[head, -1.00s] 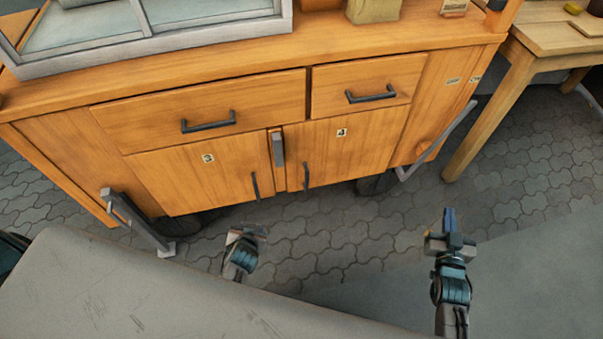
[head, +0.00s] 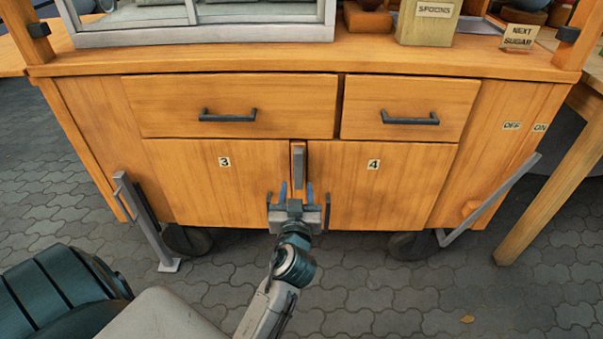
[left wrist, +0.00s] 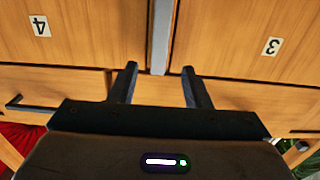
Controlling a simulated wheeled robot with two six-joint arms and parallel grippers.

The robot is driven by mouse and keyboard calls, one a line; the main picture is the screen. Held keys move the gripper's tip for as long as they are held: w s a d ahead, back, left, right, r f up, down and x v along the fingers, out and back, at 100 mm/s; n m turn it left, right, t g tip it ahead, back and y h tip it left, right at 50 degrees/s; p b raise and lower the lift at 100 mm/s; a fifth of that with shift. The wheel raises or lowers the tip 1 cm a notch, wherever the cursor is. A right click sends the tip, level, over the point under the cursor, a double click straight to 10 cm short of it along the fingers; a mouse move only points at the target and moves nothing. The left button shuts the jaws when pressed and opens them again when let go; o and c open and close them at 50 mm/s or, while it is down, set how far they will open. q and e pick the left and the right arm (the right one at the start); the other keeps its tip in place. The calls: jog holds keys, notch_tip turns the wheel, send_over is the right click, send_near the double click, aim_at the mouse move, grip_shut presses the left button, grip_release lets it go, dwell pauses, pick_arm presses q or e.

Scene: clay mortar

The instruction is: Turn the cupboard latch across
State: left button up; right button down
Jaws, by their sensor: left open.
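The cupboard latch (head: 298,165) is a grey upright bar on the strip between door 3 (head: 200,185) and door 4 (head: 395,185), which both look shut. It also shows upright in the left wrist view (left wrist: 161,35), where the picture is upside down. My left gripper (head: 297,187) is open in front of the doors, just below the latch in the head view. In the left wrist view its fingers (left wrist: 159,67) stand apart on either side of the latch's line, with nothing visible between them. Whether they touch the latch cannot be told. My right gripper is not in view.
Dark door handles (head: 327,210) flank the gripper closely. Two drawers with handles (head: 228,115) sit above the doors. A slanted metal bar (head: 490,200) stands out at the right, another (head: 145,225) at the left. The paved floor (head: 400,300) in front is clear.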

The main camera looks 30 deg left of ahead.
aim_at(298, 167)
pick_arm(q)
jog(key=x, duration=0.8)
jog(key=shift+w+b, duration=0.15)
jog(key=shift+b, duration=0.25)
grip_shut()
